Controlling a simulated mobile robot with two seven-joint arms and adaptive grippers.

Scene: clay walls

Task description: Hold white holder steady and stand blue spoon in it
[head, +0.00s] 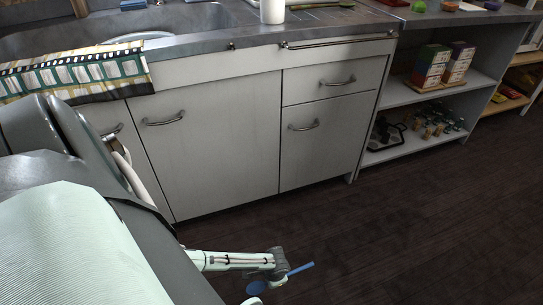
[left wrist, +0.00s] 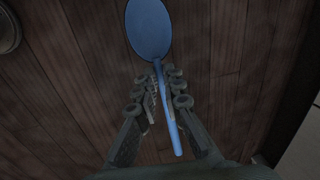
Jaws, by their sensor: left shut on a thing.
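The blue spoon (head: 300,269) is held low over the dark floor, in front of the cabinets, in the head view. In the left wrist view the spoon (left wrist: 148,30) has its bowl beyond the fingertips and its handle running back between the fingers. My left gripper (head: 277,281) is shut on the handle; its fingers also show in the left wrist view (left wrist: 160,95). A white cylinder (head: 272,11), likely the white holder, stands on the counter right of the sink, its top cut off by the picture edge. My right gripper is not in view.
The grey counter (head: 330,23) has a sink (head: 185,18) and a patterned cloth (head: 75,72) hanging over its front edge. White cabinets (head: 215,125) with handles stand below. A shelf (head: 400,95) with boxes and small items is at right. The floor (head: 400,230) is clear.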

